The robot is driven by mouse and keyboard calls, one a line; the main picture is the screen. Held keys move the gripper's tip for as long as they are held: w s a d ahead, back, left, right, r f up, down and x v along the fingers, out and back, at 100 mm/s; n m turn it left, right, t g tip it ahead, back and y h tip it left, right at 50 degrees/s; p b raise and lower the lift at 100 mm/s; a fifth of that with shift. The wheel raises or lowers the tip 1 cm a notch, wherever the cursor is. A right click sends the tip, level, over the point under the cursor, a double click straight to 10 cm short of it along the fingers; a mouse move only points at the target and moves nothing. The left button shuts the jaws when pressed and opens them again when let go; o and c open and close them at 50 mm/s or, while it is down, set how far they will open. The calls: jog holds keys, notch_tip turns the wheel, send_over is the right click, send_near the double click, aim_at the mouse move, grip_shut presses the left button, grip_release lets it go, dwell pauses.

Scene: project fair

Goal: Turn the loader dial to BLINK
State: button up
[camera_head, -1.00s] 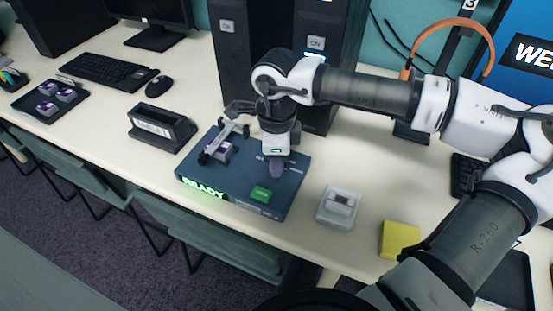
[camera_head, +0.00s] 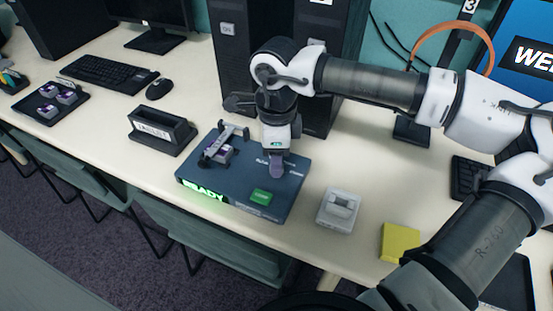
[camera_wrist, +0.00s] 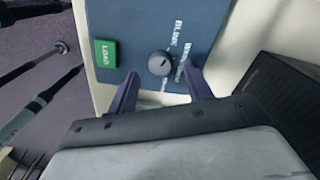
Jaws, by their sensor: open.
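The loader (camera_head: 225,185) is a dark blue box on the table with a lit green READY sign on its front. Its round dark dial (camera_wrist: 160,64) shows in the wrist view, with BLINK printed beyond it and other white lettering beside it. I cannot tell for certain where the dial points. A green LOAD button (camera_wrist: 106,54) is left of the dial; it also shows in the head view (camera_head: 261,196). My gripper (camera_wrist: 160,71) is open, its two purple fingers on either side of the dial; contact is unclear. In the head view my gripper (camera_head: 277,165) hides the dial.
A clamp-like arm (camera_head: 224,143) stands on the loader's left part. A dark holder (camera_head: 160,133) is to its left. A white device (camera_head: 339,209) and a yellow block (camera_head: 400,242) are to its right. A dark computer tower (camera_head: 232,60) stands behind.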

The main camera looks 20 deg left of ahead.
notch_tip(320, 180, up, 12)
jog(key=shift+f, duration=0.25)
jog(key=shift+s, duration=0.15)
dwell(0.3)
